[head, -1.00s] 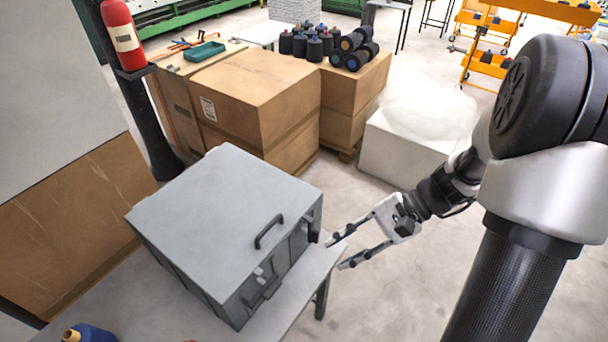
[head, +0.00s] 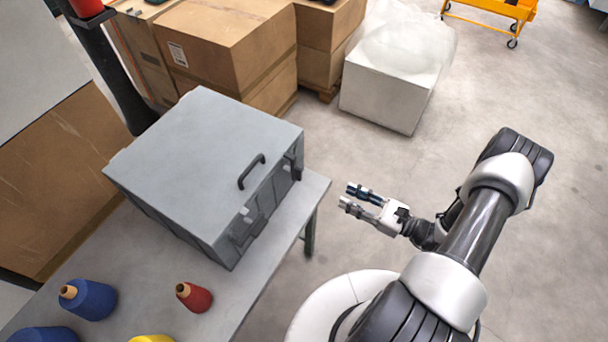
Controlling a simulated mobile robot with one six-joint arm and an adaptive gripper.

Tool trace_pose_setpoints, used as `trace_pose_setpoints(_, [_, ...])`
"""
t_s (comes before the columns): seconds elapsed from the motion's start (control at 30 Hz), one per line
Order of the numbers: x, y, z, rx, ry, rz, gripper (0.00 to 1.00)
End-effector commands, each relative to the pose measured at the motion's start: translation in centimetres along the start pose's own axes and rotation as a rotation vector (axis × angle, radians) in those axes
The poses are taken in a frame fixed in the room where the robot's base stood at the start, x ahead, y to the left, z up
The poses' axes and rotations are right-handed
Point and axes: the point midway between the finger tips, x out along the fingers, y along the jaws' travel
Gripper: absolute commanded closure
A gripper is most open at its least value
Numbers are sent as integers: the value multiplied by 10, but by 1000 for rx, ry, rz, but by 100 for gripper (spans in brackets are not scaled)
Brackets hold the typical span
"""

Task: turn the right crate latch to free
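A grey crate (head: 200,150) with a black handle (head: 252,172) on its lid sits on a grey table. Its front side faces right and toward the camera. The right latch (head: 297,171) is a dark piece near the far end of that side; its exact angle is too small to tell. A lighter latch (head: 245,215) shows near the other end, by a dark front handle (head: 250,232). My gripper (head: 349,195) is to the right of the crate, beyond the table edge, pointing at it. Its two fingers are apart with nothing between them, and it touches nothing.
Blue (head: 88,299), red (head: 194,297) and yellow thread cones stand on the near part of the table (head: 262,285). Cardboard boxes (head: 225,50) and a wrapped white block (head: 385,90) stand behind. The floor around my gripper is clear.

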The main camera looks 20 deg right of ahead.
Motion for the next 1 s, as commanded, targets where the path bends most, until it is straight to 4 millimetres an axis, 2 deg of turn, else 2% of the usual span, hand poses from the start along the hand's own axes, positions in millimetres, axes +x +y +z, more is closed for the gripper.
trace_pose_setpoints(0.4, [92,3,-1,-1,1,10,68])
trace_pose_setpoints(0.6, [130,3,-1,-1,2,10,68])
trace_pose_setpoints(0.8, [152,2,-1,-2,1,5,68])
trace_pose_setpoints(1.0, [158,2,0,-1,1,4,68])
